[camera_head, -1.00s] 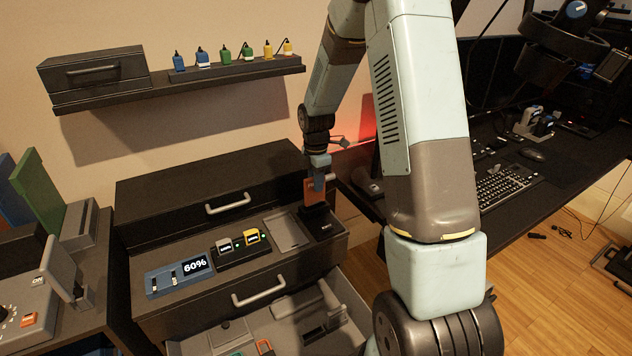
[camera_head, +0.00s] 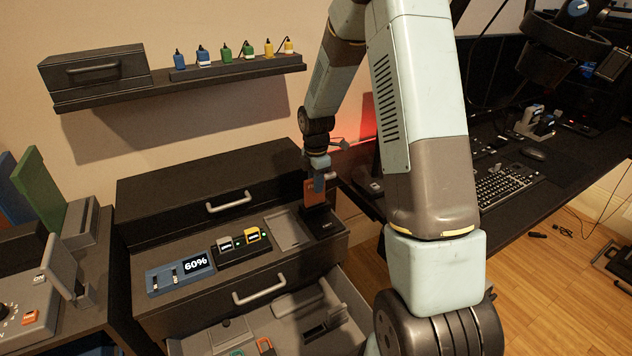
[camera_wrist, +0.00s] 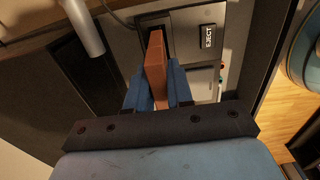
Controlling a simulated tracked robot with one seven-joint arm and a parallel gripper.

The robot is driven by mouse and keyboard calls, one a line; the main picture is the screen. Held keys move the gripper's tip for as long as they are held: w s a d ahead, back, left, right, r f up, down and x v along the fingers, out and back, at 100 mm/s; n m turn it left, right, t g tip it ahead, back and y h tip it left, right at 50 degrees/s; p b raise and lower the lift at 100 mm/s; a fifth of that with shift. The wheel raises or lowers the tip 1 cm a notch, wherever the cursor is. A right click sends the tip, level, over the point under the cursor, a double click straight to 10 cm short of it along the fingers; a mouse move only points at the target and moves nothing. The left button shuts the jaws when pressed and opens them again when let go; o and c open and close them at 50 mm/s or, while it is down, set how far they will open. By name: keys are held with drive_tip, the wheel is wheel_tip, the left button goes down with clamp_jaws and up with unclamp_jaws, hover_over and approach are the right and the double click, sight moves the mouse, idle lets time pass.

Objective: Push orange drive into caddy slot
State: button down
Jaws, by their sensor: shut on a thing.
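The orange drive (camera_head: 312,192) stands upright in my gripper (camera_head: 318,182) above the black caddy (camera_head: 324,223), at the right end of the cabinet top. In the wrist view, my gripper's blue fingers (camera_wrist: 156,88) are shut on both sides of the drive (camera_wrist: 155,62). The drive's far end is at the dark caddy slot (camera_wrist: 151,22), beside the EJECT label (camera_wrist: 208,36). Its lower end looks to be at or in the slot; how deep it sits I cannot tell.
A grey recessed tray (camera_head: 289,232) lies left of the caddy, then a black dock (camera_head: 241,249) with grey and yellow blocks, and a blue panel (camera_head: 180,274) reading 60%. An open drawer (camera_head: 275,322) is below. A grey handle (camera_wrist: 82,27) shows in the wrist view.

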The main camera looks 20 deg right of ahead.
drive_tip(key=shift+f, duration=1.45)
drive_tip(key=c, duration=0.9)
unclamp_jaws()
wheel_tip(320, 180, up, 14)
drive_tip(key=shift+f, duration=0.25)
drive_tip(key=shift+r, duration=0.1)
